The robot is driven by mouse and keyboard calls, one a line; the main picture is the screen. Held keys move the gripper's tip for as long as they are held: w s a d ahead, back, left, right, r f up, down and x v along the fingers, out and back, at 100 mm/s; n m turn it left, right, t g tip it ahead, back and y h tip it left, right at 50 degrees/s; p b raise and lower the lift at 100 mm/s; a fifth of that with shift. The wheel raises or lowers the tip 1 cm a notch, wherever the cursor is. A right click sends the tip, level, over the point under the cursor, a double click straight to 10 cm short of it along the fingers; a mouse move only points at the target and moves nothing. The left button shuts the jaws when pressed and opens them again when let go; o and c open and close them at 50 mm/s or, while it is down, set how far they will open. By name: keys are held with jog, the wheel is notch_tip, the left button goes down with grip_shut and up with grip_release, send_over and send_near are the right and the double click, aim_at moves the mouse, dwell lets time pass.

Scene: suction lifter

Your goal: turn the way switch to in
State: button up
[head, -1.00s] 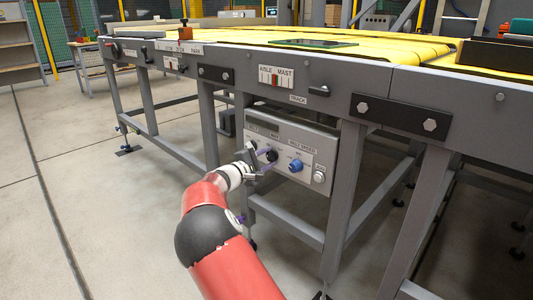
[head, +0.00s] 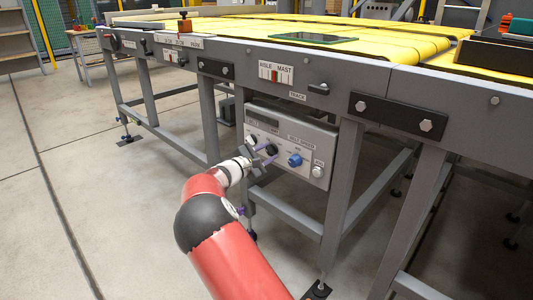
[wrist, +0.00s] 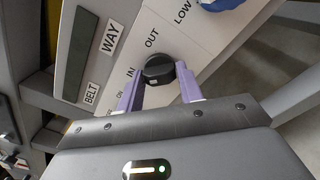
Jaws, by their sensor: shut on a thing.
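The way switch is a black round knob (wrist: 158,70) on the grey control panel (wrist: 185,35), by the printed words WAY, OUT and IN. A small light mark shows on its lower left edge; which word it points to I cannot tell for sure. My gripper (wrist: 158,80) has its two purple fingers on either side of the knob, shut on it. In the head view my gripper (head: 270,154) reaches the panel (head: 318,140) from the front left, and its fingers partly hide the black knob.
A blue knob (head: 295,160) sits just right of the switch, with a pale round button (head: 317,172) beyond it. The panel hangs below the conveyor frame (head: 340,95), near a grey leg (head: 343,190). Open floor (head: 90,190) lies to the left.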

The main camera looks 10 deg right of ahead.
jog(key=o, duration=1)
jog(key=shift+c, duration=0.2)
jog(key=v, duration=0.7)
jog(key=shift+s+a, duration=0.25)
jog(key=shift+a, duration=0.05)
jog(key=s+d+r+m+g+y, duration=0.3)
jog(key=s+d+m+g+y, duration=0.5)
jog(key=s+d, duration=0.7)
jog(key=s+a+r+m+t+y, duration=0.1)
jog(key=s+a+m+y, duration=0.2)
jog(key=s, duration=1.1)
jog(key=s+a+r+m+t+y+p, duration=0.1)
jog(key=s+a+m, duration=0.4)
jog(key=s, duration=1)
jog(key=a+r+t+y, duration=0.1)
jog(key=y, duration=0.1)
jog(key=shift+s+y, duration=0.3)
jog(key=shift+s, duration=0.05)
